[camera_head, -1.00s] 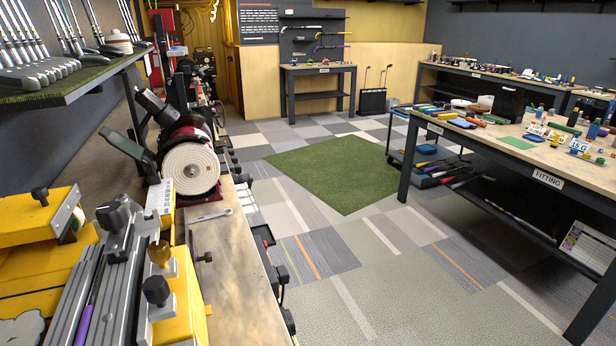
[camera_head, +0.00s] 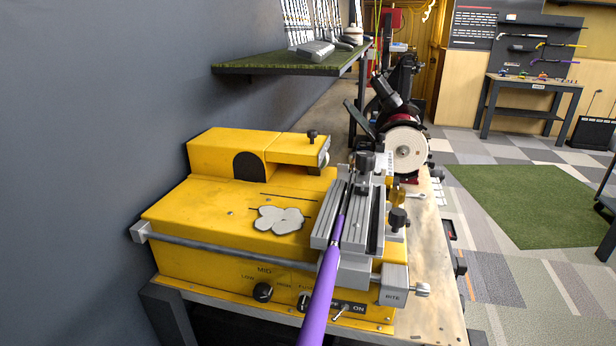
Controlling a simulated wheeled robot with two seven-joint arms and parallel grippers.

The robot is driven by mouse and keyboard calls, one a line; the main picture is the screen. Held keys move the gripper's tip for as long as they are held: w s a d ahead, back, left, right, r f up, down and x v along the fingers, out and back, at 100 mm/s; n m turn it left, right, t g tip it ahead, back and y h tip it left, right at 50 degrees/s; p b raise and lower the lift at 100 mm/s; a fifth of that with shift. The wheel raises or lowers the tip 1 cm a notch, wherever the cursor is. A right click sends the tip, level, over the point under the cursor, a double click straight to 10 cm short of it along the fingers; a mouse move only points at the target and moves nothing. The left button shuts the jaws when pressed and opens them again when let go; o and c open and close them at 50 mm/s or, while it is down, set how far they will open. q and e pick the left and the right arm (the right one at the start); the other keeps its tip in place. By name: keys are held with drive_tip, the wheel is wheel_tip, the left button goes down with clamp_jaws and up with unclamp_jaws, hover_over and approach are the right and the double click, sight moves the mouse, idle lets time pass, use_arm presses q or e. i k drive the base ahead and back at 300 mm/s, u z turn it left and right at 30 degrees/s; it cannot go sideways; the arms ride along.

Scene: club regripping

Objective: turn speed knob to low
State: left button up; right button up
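The speed knob (camera_head: 263,292) is a round black knob on the front face of a yellow machine (camera_head: 225,265). The letters MID stand above it, with LOW to its left and HIGH, hard to read, to its right. Which mark it points at is too small to tell. A switch (camera_head: 341,311) marked ON is farther right. Neither of my grippers is in view.
The purple shaft lies in a grey metal clamp (camera_head: 363,174) and sticks out past the machine's front. A buffing wheel (camera_head: 409,150) stands behind on the bench (camera_head: 432,255). A turf-covered shelf (camera_head: 270,68) overhangs at the back left.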

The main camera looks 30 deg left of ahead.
sight(263, 293)
drive_tip(key=u, duration=1.7)
drive_tip(key=k, duration=0.7)
drive_tip(key=z, duration=0.9)
drive_tip(key=i, duration=1)
drive_tip(key=z, duration=0.05)
